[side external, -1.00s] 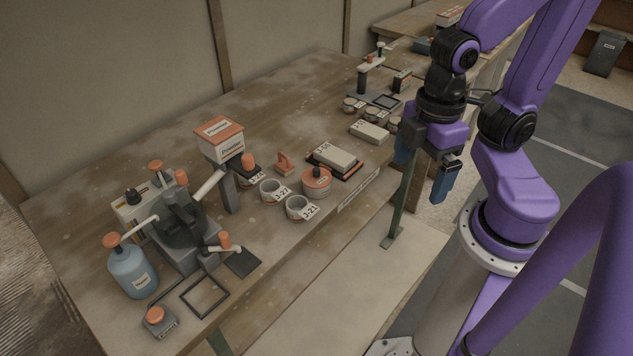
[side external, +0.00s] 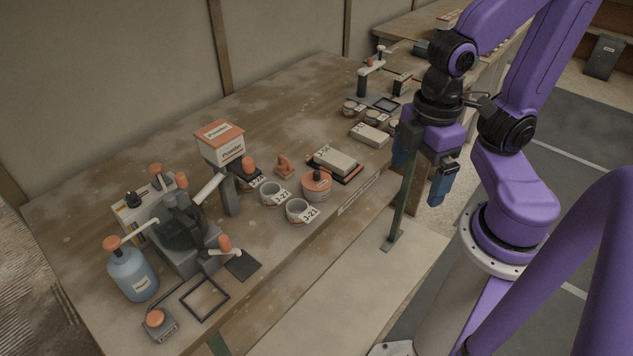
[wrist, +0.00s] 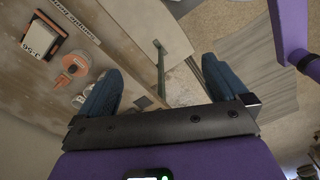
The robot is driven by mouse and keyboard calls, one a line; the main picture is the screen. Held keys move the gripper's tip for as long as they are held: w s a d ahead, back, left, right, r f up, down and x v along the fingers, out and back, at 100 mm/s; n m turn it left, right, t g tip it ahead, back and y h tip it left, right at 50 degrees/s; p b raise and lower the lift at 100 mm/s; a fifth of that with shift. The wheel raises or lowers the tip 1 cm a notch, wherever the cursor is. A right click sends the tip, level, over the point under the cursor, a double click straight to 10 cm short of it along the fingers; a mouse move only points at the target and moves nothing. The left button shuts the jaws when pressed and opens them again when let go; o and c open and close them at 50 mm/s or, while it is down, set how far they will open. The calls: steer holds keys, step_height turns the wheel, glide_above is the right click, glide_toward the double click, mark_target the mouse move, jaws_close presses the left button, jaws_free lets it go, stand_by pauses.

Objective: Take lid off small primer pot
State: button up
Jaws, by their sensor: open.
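A squat round pot (side external: 316,189) with an orange lid and a dark knob stands near the front edge of the bench; its label is too small to read. The lid sits on it. It also shows at the left of the wrist view (wrist: 75,63), apart from my fingers. My gripper (side external: 421,172) is open and empty, off the bench's front edge, to the right of the pot. In the wrist view my gripper (wrist: 162,72) has its two blue fingers wide apart, with floor and a table leg between them.
Open cups (side external: 298,211) marked J-21 and J-22 (side external: 271,194) stand left of the pot. A block on a dark tray (side external: 337,160) lies behind it. A powder box on a post (side external: 220,142), a blue bottle (side external: 132,274) and a dispenser machine stand further left.

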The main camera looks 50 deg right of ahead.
steer(key=w+a+n, duration=0.2)
steer(key=w, duration=0.6)
steer(key=n, duration=0.5)
glide_above(317, 172)
step_height(317, 172, down, 2)
steer(key=f, duration=0.1)
step_height(317, 172, down, 17)
steer(key=shift+r, duration=0.1)
steer(key=c, duration=0.9)
